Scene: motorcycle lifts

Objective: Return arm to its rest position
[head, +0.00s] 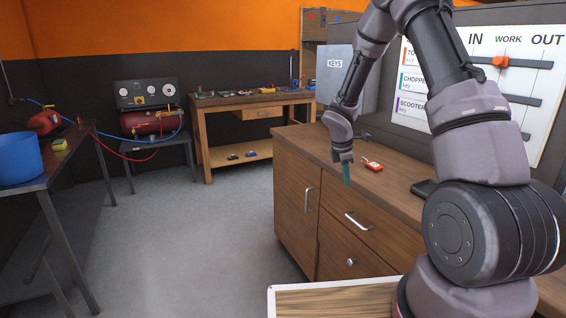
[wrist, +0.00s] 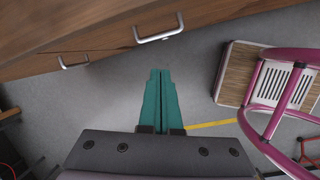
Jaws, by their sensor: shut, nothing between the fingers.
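My gripper (head: 346,174) shows in the head view at the end of my arm, in front of the wooden cabinet's top edge. Its teal fingers point down. In the wrist view my gripper (wrist: 161,75) has its two teal fingers together, with nothing between them and grey floor beyond. In the head view my arm rises from the lower right, bends at the top and comes down over the cabinet (head: 290,195).
A red key tag (head: 372,165) and a dark object (head: 424,188) lie on the cabinet top. Behind stand a grey KEYS box (head: 336,64) and a white IN/WORK/OUT board (head: 475,75). A blue bucket (head: 20,160) is at left. The middle floor (head: 190,240) is clear.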

